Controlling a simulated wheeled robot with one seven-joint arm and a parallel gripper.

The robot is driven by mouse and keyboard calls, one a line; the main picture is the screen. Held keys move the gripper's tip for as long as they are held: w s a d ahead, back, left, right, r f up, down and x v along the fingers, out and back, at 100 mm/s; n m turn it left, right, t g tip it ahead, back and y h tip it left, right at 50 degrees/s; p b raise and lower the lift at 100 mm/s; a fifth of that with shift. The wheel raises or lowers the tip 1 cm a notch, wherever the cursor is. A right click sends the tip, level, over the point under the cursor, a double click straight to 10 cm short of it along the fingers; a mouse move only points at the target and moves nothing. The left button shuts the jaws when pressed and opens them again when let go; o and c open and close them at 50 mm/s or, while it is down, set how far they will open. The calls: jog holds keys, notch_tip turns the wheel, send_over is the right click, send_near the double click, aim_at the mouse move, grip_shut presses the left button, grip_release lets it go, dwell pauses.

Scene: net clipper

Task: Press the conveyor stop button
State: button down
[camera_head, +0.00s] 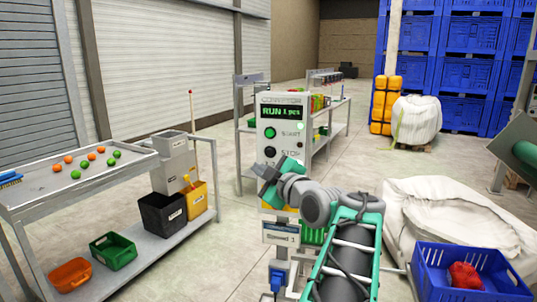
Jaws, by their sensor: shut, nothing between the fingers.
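The conveyor control box (291,112) stands upright in the middle of the head view. Its lit display (283,112) reads RUN 1 pcs. A green button (270,132) labelled START sits on its face. Below it is a dark round stop button (270,152) labelled STOP. My gripper (262,172) is shut and empty, at the end of my teal and grey arm. In the picture it lies just below the stop button and covers the lower part of the box. I cannot tell whether it touches the box.
A grey table (130,160) with several orange and green balls is at left. Black (163,213) and yellow bins stand on its lower shelf. A blue crate (430,275) with a red object and white sacks (455,215) are at right. Open floor lies between table and box.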

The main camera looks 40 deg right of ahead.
aim_at(269, 158)
jog(key=shift+w+d+p, duration=0.7)
jog(key=shift+w+d, duration=0.1)
jog(key=shift+d, duration=0.45)
jog(key=shift+w+d+p, duration=0.75)
jog(key=shift+w+d, duration=0.05)
jog(key=shift+d, duration=0.4)
jog(key=shift+w+d+p, duration=0.7)
jog(key=shift+w+d, duration=0.1)
jog(key=shift+d, duration=0.45)
jog(key=shift+w+d+b, duration=0.2)
jog(key=shift+d+b, duration=0.15)
jog(key=shift+b, duration=0.1)
jog(key=shift+w+d, duration=0.25)
jog(key=shift+d, duration=0.15)
jog(key=shift+a+b, duration=0.1)
jog(key=shift+b, duration=0.25)
jog(key=shift+s+a+f+b, duration=0.2)
jog(key=shift+s+a+b, duration=0.1)
jog(key=shift+b, duration=0.25)
jog(key=shift+s+a+r+b, duration=0.15)
jog(key=shift+a+r+b, duration=0.05)
jog(key=shift+a+b, duration=0.15)
